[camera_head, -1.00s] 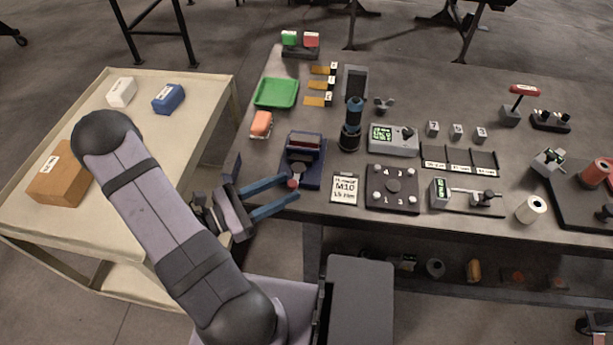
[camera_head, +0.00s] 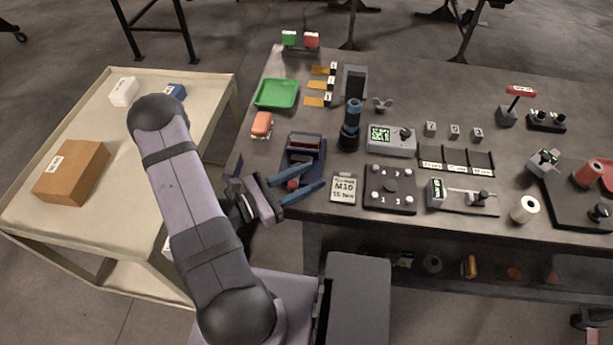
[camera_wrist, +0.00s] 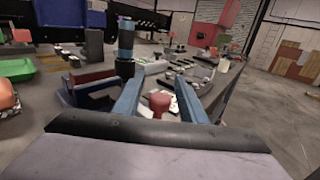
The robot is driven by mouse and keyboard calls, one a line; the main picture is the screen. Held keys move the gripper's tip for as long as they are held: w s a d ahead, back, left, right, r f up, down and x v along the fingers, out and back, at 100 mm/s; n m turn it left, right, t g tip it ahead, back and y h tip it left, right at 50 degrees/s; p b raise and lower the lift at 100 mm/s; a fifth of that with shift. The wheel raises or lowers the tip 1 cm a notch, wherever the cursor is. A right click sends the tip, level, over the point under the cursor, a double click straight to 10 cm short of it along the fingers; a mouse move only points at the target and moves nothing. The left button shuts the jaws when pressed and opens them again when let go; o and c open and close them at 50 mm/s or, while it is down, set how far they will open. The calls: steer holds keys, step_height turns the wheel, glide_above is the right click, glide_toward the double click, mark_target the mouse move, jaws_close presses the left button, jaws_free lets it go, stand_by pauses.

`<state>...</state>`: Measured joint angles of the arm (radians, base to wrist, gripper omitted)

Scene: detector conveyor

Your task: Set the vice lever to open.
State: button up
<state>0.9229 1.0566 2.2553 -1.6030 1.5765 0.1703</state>
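The vice (camera_head: 303,150) is a dark blue block with a reddish part between its jaws, standing at the table's front left. Its lever ends in a red knob (camera_head: 293,184). In the wrist view the vice (camera_wrist: 95,88) is left of centre, and the red knob (camera_wrist: 159,103) shows between my two blue fingers. My gripper (camera_head: 298,182) is open at the front of the vice, with a finger on either side of the knob. I cannot tell whether either finger touches it. Most of the lever behind the knob is hidden.
A black and blue cylinder (camera_head: 350,125) stands behind the vice. A cream cart (camera_head: 60,120) stands left.

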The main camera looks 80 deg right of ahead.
steer(key=shift+c, duration=0.7)
jaws_close()
steer(key=shift+w+y, duration=0.1)
steer(key=shift+y, duration=0.2)
steer(key=m+g+y+b, duration=0.1)
steer(key=y, duration=0.1)
steer(key=w+m+g+y+b, duration=0.1)
steer(key=m, duration=0.1)
steer(key=w+m+g+y+b, duration=0.1)
steer(key=y, duration=0.1)
steer(key=shift+a+f+m+y, duration=0.15)
steer(key=shift+a+m+y, duration=0.15)
steer(key=shift+w+m+g+y+b, duration=0.2)
steer(key=shift+m+y+b, duration=0.1)
steer(key=shift+m+y, duration=0.25)
steer(key=shift+w+m+g+y+b, duration=0.25)
steer(key=shift+m+y, duration=0.1)
steer(key=shift+y, duration=0.4)
steer(key=shift+a, duration=0.1)
steer(key=shift+r, duration=0.2)
